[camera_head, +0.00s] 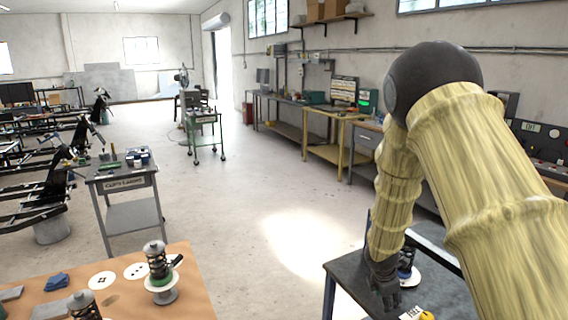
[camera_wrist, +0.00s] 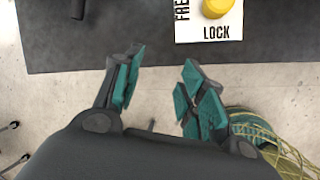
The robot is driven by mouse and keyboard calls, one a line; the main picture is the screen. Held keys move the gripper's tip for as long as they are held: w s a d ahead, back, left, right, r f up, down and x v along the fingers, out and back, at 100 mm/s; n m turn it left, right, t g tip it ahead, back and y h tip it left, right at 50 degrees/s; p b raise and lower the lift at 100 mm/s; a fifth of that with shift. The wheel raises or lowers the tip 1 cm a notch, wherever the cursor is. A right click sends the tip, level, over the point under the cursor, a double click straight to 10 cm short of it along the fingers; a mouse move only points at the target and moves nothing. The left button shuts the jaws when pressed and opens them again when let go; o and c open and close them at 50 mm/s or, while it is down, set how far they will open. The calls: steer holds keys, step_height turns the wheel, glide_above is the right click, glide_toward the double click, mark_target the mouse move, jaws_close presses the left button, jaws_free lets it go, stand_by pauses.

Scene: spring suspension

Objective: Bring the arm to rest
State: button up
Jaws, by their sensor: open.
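My arm, in a pale yellow ribbed sleeve, fills the right of the head view and hangs down over the dark table (camera_head: 345,277). My gripper (camera_head: 388,297) is at the lower end of it, small and dark in that view. In the wrist view my gripper (camera_wrist: 158,85) shows two teal-padded fingers spread apart with nothing between them. Below the fingers in that view are the pale floor and the edge of the dark table (camera_wrist: 110,45).
On the dark table are a white card (camera_wrist: 208,32) marked LOCK with a yellow knob (camera_wrist: 217,8), and a spring unit (camera_head: 406,268) partly behind my arm. A brown table (camera_head: 205,300) at lower left bears spring assemblies (camera_head: 158,265). A grey cart (camera_head: 130,190) stands behind. Open floor lies between.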

steer(key=s+a+f+m+g+y, duration=0.15)
steer(key=s+a+f+m, duration=0.25)
steer(key=s+f, duration=0.65)
steer(key=s+a+f+m+g+y, duration=0.1)
steer(key=s+a+f+m+y, duration=0.3)
steer(key=s+f, duration=0.6)
steer(key=s+f+m+h, duration=0.2)
steer(key=s+m, duration=0.9)
steer(key=s, duration=1.3)
steer(key=shift+s+a+f+m, duration=0.15)
steer(key=shift+a+f+m, duration=0.2)
steer(key=shift+f, duration=0.5)
steer(key=shift+d, duration=0.1)
